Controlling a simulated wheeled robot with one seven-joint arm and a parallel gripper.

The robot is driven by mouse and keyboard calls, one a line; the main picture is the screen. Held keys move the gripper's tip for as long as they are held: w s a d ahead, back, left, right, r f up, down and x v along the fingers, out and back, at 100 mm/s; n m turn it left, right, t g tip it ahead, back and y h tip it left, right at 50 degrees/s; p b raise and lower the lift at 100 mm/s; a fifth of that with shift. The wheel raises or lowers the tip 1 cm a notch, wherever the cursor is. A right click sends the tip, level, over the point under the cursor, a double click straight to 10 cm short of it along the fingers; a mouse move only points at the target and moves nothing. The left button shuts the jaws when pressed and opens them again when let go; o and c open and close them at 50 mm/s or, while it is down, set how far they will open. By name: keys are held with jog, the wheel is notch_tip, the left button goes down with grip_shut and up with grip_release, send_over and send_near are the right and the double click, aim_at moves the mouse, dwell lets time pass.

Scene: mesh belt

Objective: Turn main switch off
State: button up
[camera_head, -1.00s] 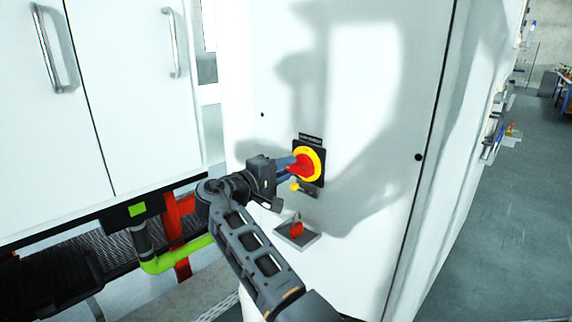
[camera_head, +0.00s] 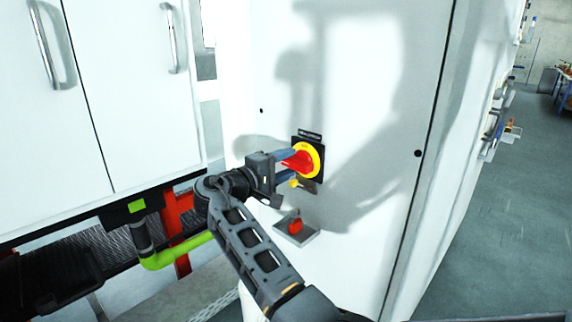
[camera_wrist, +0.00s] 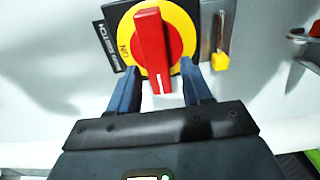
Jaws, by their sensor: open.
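The main switch has a red handle (camera_head: 298,160) on a yellow ring (camera_head: 313,152) and a black plate, on a white cabinet front. In the wrist view the red handle (camera_wrist: 152,45) stands upright in the picture, with a white mark at its lower end. An upside-down "ON" shows on the yellow ring (camera_wrist: 183,30), left of the handle. My gripper (camera_head: 287,163) is at the switch. In the wrist view my gripper (camera_wrist: 160,72) is open, its blue-grey fingers either side of the handle's lower end, with gaps between. Handle contact is not visible.
A yellow padlock (camera_head: 294,183) hangs just below the switch; it also shows in the wrist view (camera_wrist: 220,62), close to the right finger. A red padlock (camera_head: 295,226) sits on a small grey shelf (camera_head: 309,237) lower down. Cabinet doors (camera_head: 130,90) with handles stand left. Floor is clear at right.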

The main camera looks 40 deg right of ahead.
jog(key=a+b, duration=0.2)
jog(key=a, duration=0.5)
jog(key=shift+a, duration=0.25)
jog(key=shift+s, duration=0.1)
